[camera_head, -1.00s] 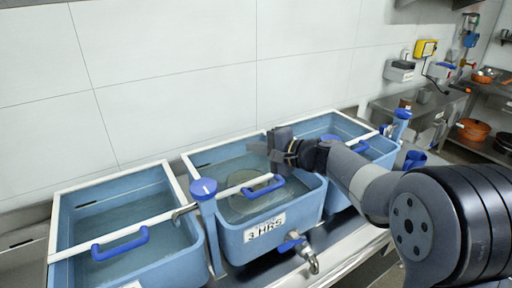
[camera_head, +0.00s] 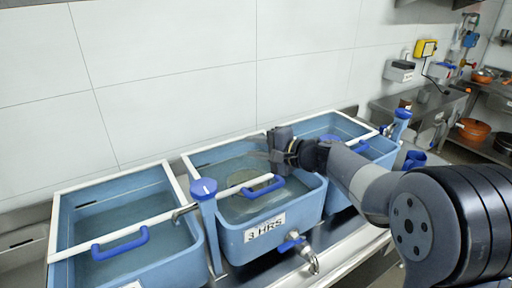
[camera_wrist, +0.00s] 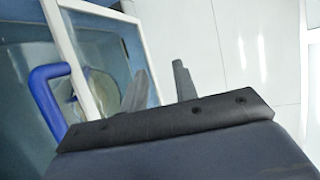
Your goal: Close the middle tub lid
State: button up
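The middle tub (camera_head: 296,215) is a blue box with a "3 HRS" label and a front tap. Its lid has a white frame (camera_head: 230,188) and a clear panel. A blue handle (camera_head: 263,187) sits on the front bar and also shows in the wrist view (camera_wrist: 45,95). I cannot tell whether the lid is fully down. My gripper (camera_head: 270,146) is over the right rear part of this tub, behind and above the handle. In the wrist view, its fingers (camera_wrist: 160,85) are apart with nothing between them, right of the handle and partly across the white frame.
The left tub (camera_head: 170,262) and right tub (camera_head: 380,150) have similar lids with blue handles. A blue-capped post (camera_head: 204,190) stands between the left and middle tubs. A tiled wall (camera_head: 180,70) is close behind. A tap (camera_head: 300,250) sticks out in front.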

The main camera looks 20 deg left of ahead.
jog(key=shift+o, duration=0.9)
jog(key=b+v, duration=0.2)
jog(key=v, duration=0.9)
jog(key=shift+a, duration=0.2)
jog(key=p+x, duration=0.2)
jog(key=x, duration=0.9)
jog(key=b+v, duration=0.1)
jog(key=v, duration=0.5)
jog(key=shift+d, duration=0.15)
